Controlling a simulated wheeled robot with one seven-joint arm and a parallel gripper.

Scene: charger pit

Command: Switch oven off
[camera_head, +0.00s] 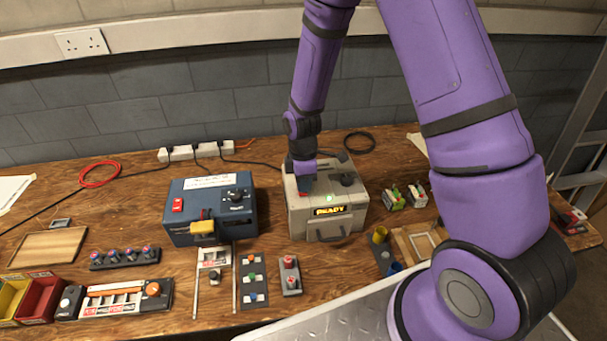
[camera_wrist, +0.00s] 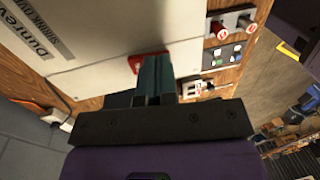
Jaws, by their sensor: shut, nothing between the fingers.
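The oven is a beige box (camera_head: 297,223) in the middle of the table, with a lit "READY" display (camera_head: 330,211) and a green glowing lamp (camera_head: 329,198) on its front. Its pale top (camera_wrist: 95,72) fills much of the wrist view. A red switch (camera_wrist: 134,63) on that top shows just beyond my fingertips, partly hidden by them. My gripper (camera_head: 304,184) points down at the left part of the oven's top. In the wrist view my gripper (camera_wrist: 155,62) is shut and empty, its teal fingers at or very near the red switch. I cannot tell whether they touch.
A blue power box (camera_head: 180,225) with a red switch stands left of the oven. A dark knob (camera_head: 347,180) rises on the oven's top, right of my gripper. A white power strip (camera_head: 196,151) lies behind. Small switch blocks (camera_head: 290,275) lie in front.

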